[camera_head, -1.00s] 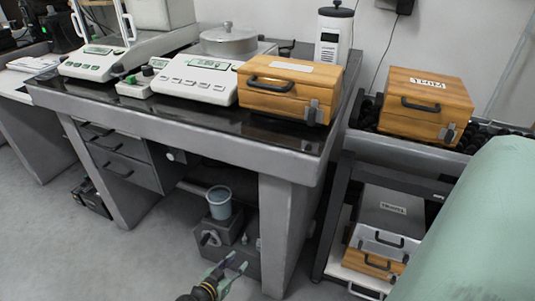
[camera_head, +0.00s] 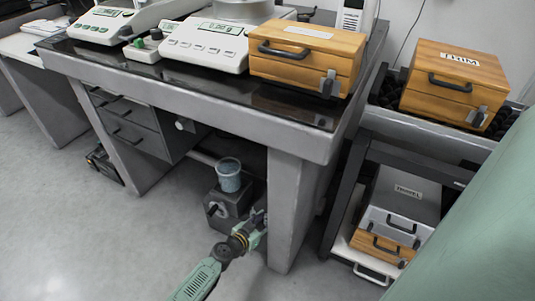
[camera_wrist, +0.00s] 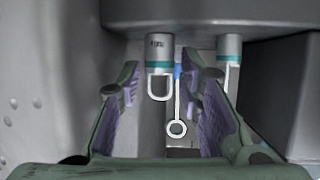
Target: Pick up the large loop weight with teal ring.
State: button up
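In the head view my gripper (camera_head: 260,220) is under the table.
A grey block (camera_head: 230,208) with a blue cup (camera_head: 229,180) stands beside my gripper under the table. The table leg (camera_head: 287,220) is close on the right. The tabletop's front edge (camera_head: 230,140) is above. Open floor (camera_head: 90,240) lies to the left.

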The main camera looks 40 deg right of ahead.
jog(key=shift+x, duration=1.3)
jog(key=shift+c, duration=0.4)
grip_shut()
